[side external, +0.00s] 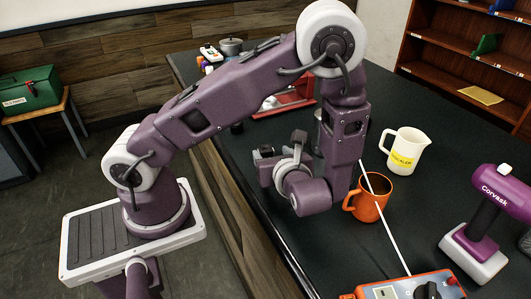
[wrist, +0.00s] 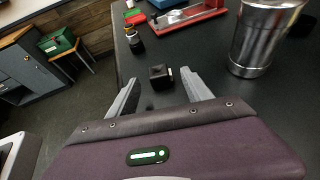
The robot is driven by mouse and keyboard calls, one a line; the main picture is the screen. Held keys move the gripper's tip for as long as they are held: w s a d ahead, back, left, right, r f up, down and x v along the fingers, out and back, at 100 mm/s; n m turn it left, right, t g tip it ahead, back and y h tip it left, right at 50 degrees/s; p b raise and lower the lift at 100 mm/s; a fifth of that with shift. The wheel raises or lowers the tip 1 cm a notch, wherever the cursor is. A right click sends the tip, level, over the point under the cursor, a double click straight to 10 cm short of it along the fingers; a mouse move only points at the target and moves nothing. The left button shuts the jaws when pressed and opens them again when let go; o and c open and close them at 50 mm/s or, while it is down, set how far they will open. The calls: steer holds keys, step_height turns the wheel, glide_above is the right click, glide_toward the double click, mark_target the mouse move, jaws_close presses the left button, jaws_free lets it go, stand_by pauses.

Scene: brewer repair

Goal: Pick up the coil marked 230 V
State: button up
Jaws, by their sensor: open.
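A small black block (wrist: 161,77) with a hole or dark recess on top sits on the dark bench in the wrist view, ahead of my gripper. It may be a coil, but no 230 V marking is readable on it. My gripper (wrist: 163,88) is open, with its grey fingers spread to the left and right of the block and nothing held. Further back are small dark cylindrical parts, one with a yellowish band (wrist: 134,42). In the side external view my arm hides most of the gripper and the bench around it.
A metal cup (wrist: 262,38) stands right of the block. A red tray-like fixture (wrist: 185,18) lies behind. In the side external view, an orange mug (side external: 372,200), a white pitcher (side external: 405,150), an orange meter (side external: 410,287) and a purple Corvask tool (side external: 488,215) stand to the right.

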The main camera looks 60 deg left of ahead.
mark_target(267, 152)
steer(key=x, duration=0.6)
steer(key=shift+s+a+f, duration=0.1)
steer(key=shift+a+f, duration=0.05)
steer(key=shift+f, duration=0.25)
jaws_close()
